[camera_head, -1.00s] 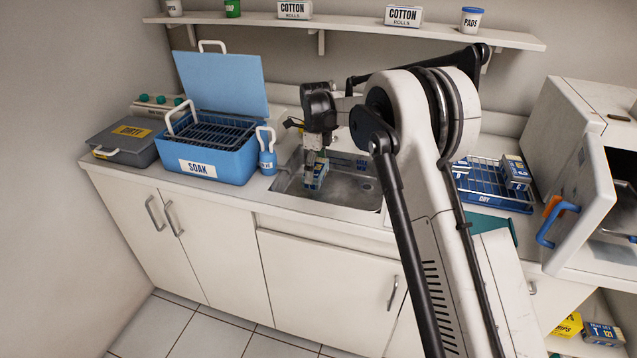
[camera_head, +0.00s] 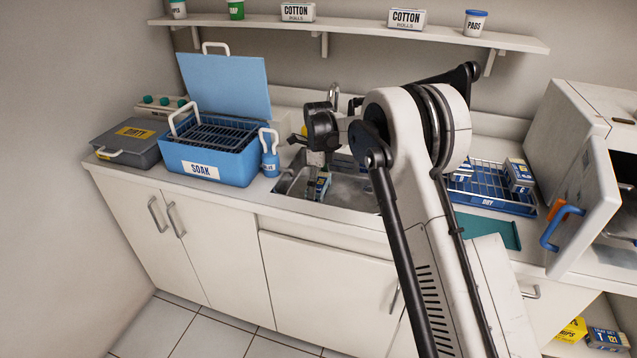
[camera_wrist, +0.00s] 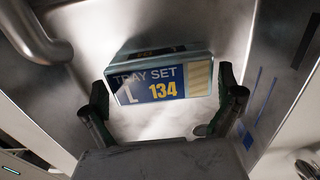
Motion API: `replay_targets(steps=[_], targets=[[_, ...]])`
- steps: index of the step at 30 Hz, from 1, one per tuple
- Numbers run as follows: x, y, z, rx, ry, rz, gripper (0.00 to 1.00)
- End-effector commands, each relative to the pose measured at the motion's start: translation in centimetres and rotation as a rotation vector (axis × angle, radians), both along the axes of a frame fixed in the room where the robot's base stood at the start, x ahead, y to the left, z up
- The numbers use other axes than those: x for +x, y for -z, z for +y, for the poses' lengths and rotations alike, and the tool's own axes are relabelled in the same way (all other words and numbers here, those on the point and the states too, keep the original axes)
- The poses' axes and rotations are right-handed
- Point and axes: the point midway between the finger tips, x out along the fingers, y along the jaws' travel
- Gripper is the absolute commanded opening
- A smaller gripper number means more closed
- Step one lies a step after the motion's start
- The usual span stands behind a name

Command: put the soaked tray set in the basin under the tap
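The tray set (camera_head: 322,184), a small blue, white and yellow box, is in the metal basin (camera_head: 350,197). In the wrist view its label on the tray set (camera_wrist: 160,85) reads "TRAY SET L 134". It appears to rest on the basin floor. My gripper (camera_head: 316,164) is just above it. In the wrist view my gripper (camera_wrist: 163,100) is open, its two fingers spread on either side of the box with gaps. The tap (camera_head: 333,94) rises behind the basin; its curved pipe (camera_wrist: 40,35) shows at upper left in the wrist view.
A shelf (camera_head: 370,34) runs above.

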Motion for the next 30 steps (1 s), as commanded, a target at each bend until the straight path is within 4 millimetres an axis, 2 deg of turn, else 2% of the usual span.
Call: replay_targets(steps=[6,10,24,30], targets=[[0.0,-0.2,0.0,0.0,0.0,0.0,1.0],[0.0,-1.2,0.0,0.0,0.0,0.0,1.0],[0.0,-9.9,0.0,0.0,0.0,0.0,1.0],[0.0,-11.9,0.0,0.0,0.0,0.0,1.0]])
